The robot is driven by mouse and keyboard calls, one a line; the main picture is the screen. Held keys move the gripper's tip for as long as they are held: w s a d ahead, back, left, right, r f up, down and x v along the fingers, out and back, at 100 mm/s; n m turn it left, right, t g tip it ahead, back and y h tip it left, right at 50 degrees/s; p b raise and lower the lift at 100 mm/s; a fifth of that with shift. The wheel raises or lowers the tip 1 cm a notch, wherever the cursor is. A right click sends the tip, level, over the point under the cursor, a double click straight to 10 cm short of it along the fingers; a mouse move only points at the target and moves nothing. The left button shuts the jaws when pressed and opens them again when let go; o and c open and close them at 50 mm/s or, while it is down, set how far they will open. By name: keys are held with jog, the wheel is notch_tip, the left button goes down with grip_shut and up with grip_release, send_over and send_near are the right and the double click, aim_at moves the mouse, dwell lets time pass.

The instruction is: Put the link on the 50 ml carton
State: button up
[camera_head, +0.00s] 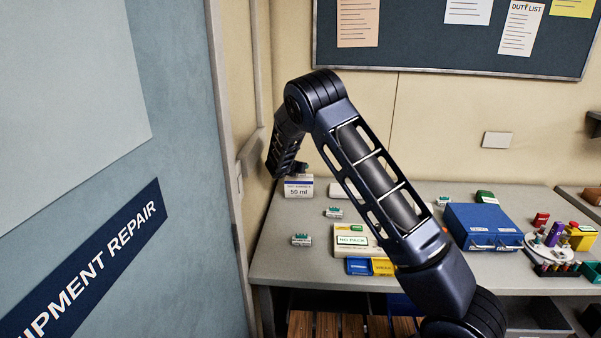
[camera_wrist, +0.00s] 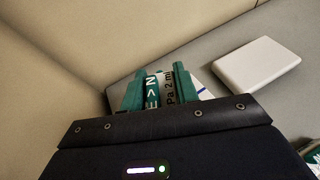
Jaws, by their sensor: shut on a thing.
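The 50 ml carton (camera_head: 298,190), white with a blue stripe, stands at the back left of the bench. My gripper (camera_head: 290,170) is at its top in the head view, where its jaws are hard to make out. In the wrist view, my gripper (camera_wrist: 158,88) has its green fingers shut on the link (camera_wrist: 168,90), a small piece with white and teal lettered faces. A white part of the carton (camera_wrist: 206,83) shows just beyond the right finger. Whether the link touches the carton is hidden by the fingers and gripper body.
A flat white box (camera_wrist: 257,65) lies right of the carton. Small teal-and-white pieces (camera_head: 334,212) (camera_head: 301,240) lie on the bench. A NO PACK unit (camera_head: 352,240) and a blue case (camera_head: 482,226) stand further right. The wall and door frame are close on the left.

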jog(key=shift+f, duration=1.3)
jog(key=shift+f, duration=0.15)
jog(key=o, duration=1)
jog(key=shift+c, duration=0.2)
jog(key=shift+a+r, duration=0.1)
jog(key=shift+r, duration=0.15)
jog(key=v, duration=0.5)
jog(key=shift+s+r, duration=0.1)
jog(key=shift+r, duration=0.05)
notch_tip(320, 180, up, 7)
jog(key=shift+f, duration=0.25)
